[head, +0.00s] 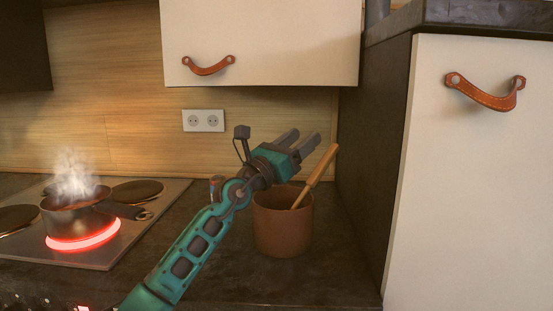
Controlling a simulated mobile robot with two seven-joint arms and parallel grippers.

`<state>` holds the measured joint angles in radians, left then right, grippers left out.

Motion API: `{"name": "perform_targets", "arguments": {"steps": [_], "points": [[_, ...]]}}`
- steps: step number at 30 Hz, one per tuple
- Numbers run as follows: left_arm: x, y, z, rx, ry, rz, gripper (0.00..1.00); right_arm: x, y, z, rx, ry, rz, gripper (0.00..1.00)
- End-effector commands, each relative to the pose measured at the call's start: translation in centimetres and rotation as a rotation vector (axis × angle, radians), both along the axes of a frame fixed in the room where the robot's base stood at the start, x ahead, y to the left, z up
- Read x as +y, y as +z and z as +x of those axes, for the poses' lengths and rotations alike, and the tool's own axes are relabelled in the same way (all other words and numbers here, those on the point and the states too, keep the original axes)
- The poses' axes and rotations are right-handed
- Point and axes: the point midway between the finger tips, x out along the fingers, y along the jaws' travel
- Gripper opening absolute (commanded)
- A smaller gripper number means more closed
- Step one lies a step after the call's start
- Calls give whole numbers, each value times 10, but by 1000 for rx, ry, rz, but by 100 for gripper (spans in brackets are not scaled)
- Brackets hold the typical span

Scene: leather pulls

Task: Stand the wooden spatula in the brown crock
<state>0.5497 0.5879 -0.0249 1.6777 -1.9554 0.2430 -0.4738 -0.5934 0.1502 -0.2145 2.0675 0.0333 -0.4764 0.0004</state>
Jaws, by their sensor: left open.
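The brown crock (283,230) stands upright on the dark worktop, right of the hob. The wooden spatula (321,166) leans in it, its handle rising past the rim to the upper right. Its lower end is hidden inside the crock. My left gripper (305,138) is open above the crock, its fingers pointing up and right. The fingers look empty, and the spatula handle shows apart from them, to their lower right. My left forearm covers the worktop left of the crock. My right gripper is not in view.
A steaming pan (78,219) sits on a glowing red ring of the hob (160,205) at left. A small object (216,184) is partly hidden behind my arm. A tall cabinet (470,190) bounds the right; a wall cupboard (265,40) hangs above.

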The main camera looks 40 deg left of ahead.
Motion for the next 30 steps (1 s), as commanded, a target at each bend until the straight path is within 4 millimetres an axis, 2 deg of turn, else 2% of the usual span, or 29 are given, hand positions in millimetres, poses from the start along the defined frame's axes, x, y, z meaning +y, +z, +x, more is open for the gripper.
{"name": "perform_targets", "arguments": {"steps": [12,18,24,30], "points": [[15,-32,-65,3,1,3,55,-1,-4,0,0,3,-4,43],[21,-42,-89,2,1,2,55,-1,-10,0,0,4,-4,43],[24,-45,-100,1,-1,2,55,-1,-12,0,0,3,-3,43],[24,-44,-102,-1,-1,1,55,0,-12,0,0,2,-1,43]]}}
